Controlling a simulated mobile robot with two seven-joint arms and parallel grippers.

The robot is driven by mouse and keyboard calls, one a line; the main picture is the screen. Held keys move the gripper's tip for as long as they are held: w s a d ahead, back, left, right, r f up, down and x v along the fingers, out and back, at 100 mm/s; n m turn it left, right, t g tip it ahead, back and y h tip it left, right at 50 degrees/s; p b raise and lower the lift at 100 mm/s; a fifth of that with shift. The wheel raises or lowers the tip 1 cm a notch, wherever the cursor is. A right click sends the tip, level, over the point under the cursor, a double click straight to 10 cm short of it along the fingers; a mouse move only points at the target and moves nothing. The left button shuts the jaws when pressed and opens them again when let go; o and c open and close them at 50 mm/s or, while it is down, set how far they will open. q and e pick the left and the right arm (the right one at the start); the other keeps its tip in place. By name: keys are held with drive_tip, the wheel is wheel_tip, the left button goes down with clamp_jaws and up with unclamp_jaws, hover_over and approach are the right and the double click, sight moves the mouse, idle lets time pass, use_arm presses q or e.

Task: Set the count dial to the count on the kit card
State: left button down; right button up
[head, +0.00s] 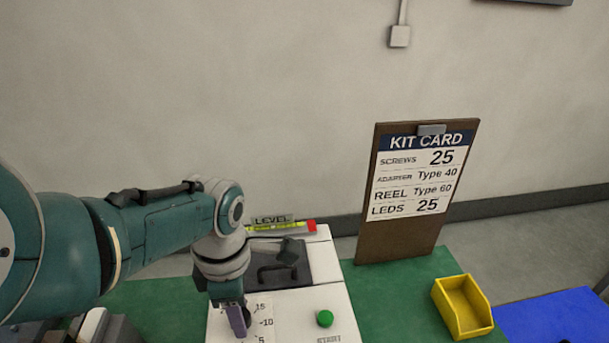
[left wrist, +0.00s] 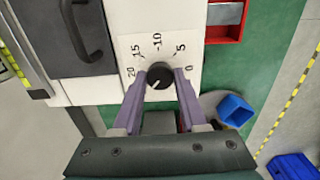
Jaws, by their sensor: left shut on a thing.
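The count dial (left wrist: 160,74) is a round black knob on a white panel, with 20, 15, 10, 5 and 0 printed around it in the left wrist view. A small white mark on the knob points toward the lower left, past the 20; no number shows there. My left gripper (head: 240,328) is shut on the knob, one purple finger on each side. In the head view the gripper hides most of the knob. The kit card (head: 421,178) stands on a brown clipboard and reads SCREWS 25, ADAPTER Type 40, REEL Type 60, LEDS 25. My right gripper is not in view.
A green button (head: 325,318) sits on the white machine right of the dial. Behind the dial are a dark lid with a handle (head: 278,271) and a yellow-green level (head: 280,227). A yellow bin (head: 462,307) stands on the green mat at the right.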

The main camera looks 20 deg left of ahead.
use_arm(q)
drive_tip(key=shift+c, duration=2.2)
unclamp_jaws()
wheel_tip(320, 180, up, 8)
drive_tip(key=p, duration=0.6)
drive_tip(key=shift+r, duration=0.95)
